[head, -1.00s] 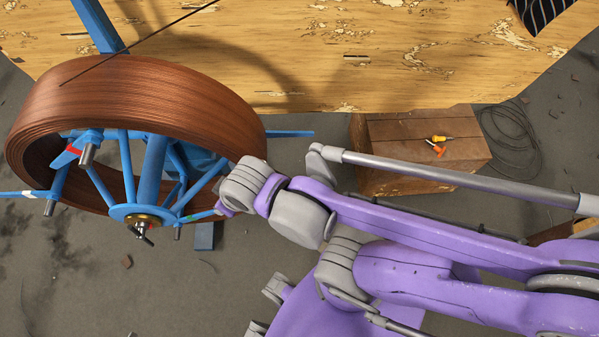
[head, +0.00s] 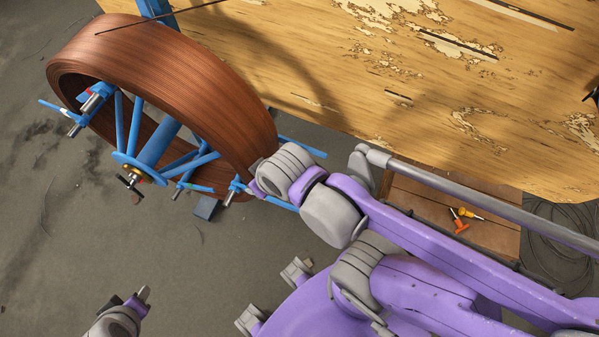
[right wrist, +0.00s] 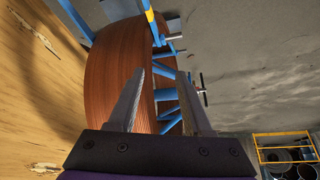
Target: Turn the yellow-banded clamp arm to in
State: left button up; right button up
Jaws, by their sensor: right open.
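The yellow-banded clamp arm (right wrist: 151,17) shows at the top of the right wrist view, blue with a yellow band, beside the rim of the brown coil (right wrist: 108,70). My right gripper (right wrist: 163,72) is open and empty. Its fingers point toward the coil and blue spokes, with the banded arm beyond the fingertips. In the head view, the right gripper (head: 257,181) is at the coil's lower right edge, close to a blue clamp arm (head: 236,186) whose band I cannot make out. My left gripper (head: 136,302) shows only partly at the bottom left, and its jaw state is unclear.
Other clamp arms on the reel carry red (head: 90,92), white (head: 62,108) and green (head: 198,187) bands. The hub handle (head: 131,183) sticks out in front. A wooden table (head: 450,90) lies behind. A crate (head: 490,235) holds orange and yellow tools. Floor at left is clear.

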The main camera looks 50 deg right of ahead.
aim_at(242, 187)
jog(key=k+l, duration=0.25)
jog(key=l, duration=0.15)
jog(key=k+l, duration=0.2)
jog(key=l, duration=0.2)
jog(key=k+l, duration=0.2)
jog(key=l, duration=0.2)
jog(key=k+l+u, duration=0.1)
jog(key=k+l, duration=0.15)
jog(key=l, duration=0.15)
